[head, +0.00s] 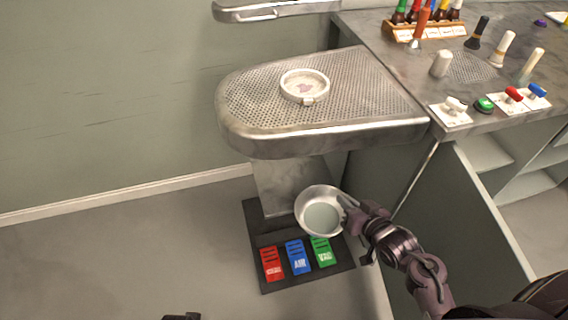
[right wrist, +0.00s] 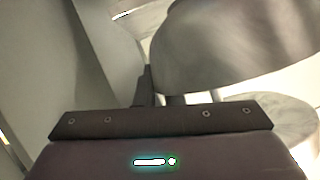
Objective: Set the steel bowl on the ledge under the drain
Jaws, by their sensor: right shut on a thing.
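The steel bowl (head: 322,212) is round and shiny, with its open top facing up. My right gripper (head: 352,210) is shut on its right edge and holds it below the perforated metal board, beside the pedestal. In the right wrist view the bowl (right wrist: 235,45) fills the upper right, close to the gripper. A pale ring-shaped fitting (head: 305,87) sits on top of the board and may be the drain. I cannot clearly make out the ledge below it. A dark tip at the bottom edge, probably my left gripper (head: 182,317), barely shows; its jaws cannot be read.
The perforated board (head: 250,105) overhangs the bowl. Red, blue and green pedals (head: 297,257) lie on a dark floor mat below it. The counter (head: 385,65) with bottles, brushes and switches stands at right, above a cabinet side (head: 455,215). The floor at left is clear.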

